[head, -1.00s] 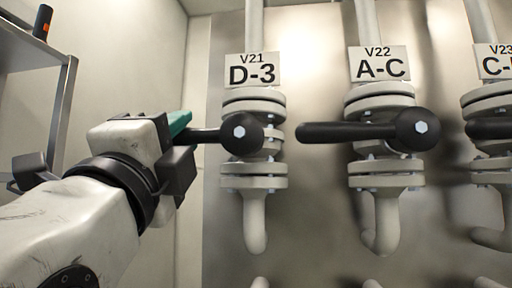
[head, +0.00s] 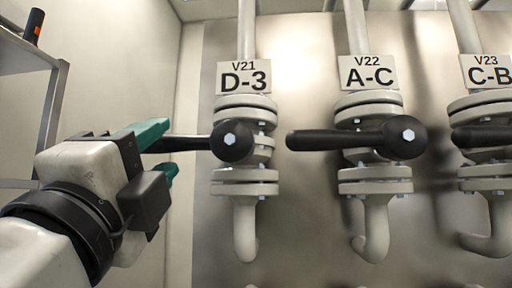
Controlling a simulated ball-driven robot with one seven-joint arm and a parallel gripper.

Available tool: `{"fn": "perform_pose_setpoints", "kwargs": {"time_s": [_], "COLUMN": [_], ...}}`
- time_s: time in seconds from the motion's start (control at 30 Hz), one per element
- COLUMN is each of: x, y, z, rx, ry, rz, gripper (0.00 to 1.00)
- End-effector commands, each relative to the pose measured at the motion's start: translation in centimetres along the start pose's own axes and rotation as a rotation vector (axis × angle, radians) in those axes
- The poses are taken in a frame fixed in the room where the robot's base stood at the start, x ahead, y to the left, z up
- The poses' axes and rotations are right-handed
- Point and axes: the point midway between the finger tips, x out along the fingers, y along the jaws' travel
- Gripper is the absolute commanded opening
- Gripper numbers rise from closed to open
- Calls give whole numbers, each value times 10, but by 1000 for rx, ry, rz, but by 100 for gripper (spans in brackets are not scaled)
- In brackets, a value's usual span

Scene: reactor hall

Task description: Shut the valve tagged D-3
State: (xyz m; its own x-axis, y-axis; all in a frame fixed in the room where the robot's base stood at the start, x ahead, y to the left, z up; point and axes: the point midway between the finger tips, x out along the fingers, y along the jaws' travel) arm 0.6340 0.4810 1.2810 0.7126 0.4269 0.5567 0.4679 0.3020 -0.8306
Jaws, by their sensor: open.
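The valve tagged D-3 (head: 245,150) is at the left of the row of valves, on a vertical pale pipe, with its tag (head: 244,77) above it. Its black lever handle (head: 190,143) points left from the round hub (head: 232,141), roughly level and across the pipe. My gripper (head: 162,151) is open, with teal fingers, at the left end of this handle. One finger is above the handle and one below. The handle's far end is partly hidden by the gripper, and I cannot tell whether the fingers touch it.
Valve A-C (head: 375,140) stands to the right with its black lever also pointing left. Valve C-B (head: 488,140) is cut by the right edge. A metal shelf frame (head: 50,115) with a black and orange object (head: 34,25) stands at upper left.

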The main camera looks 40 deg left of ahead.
Motion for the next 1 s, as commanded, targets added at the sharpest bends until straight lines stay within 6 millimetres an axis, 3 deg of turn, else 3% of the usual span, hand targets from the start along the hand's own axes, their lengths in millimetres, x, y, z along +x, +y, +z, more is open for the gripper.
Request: {"fn": "perform_pose_setpoints", "kwargs": {"time_s": [0.2,0.4,1.0], "x": [-44,-67,-73], "y": [1,1,0], "z": [2,1,0], "rx": [1,1,1], "ry": [-3,-1,-1], "rz": [0,0,0], "gripper": [47,47,47]}}
